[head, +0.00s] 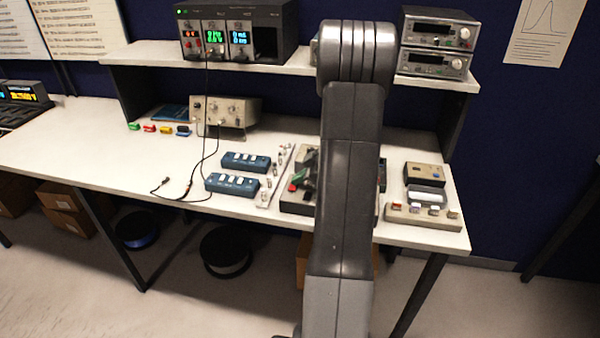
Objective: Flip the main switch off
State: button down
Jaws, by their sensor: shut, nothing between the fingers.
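A grey panel (293,207) lies on the bench, mostly hidden behind my arm. A small red and green part (295,183) and dark parts show at its left side. I cannot tell which part is the main switch, or its position. My arm rises through the middle of the head view and covers the panel's centre. My gripper cannot be made out; it seems to be hidden behind my arm.
Two blue switch strips (232,183) lie left of the panel. A grey base with buttons (424,215) lies to its right. A beige instrument (225,113) stands farther back. A shelf (280,66) carries a power supply (238,30) and stacked meters (436,45). The bench's left front is clear.

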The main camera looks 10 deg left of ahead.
dwell(0.3)
jog(key=shift+w+f+b, duration=0.1)
jog(key=shift+f+b, duration=0.35)
jog(key=shift+b, duration=0.6)
jog(key=shift+r, duration=0.3)
jog(key=shift+f, duration=0.15)
jog(key=shift+s+b, duration=0.8)
jog(key=shift+s, duration=0.05)
jog(key=shift+r, duration=0.2)
jog(key=shift+r, duration=0.1)
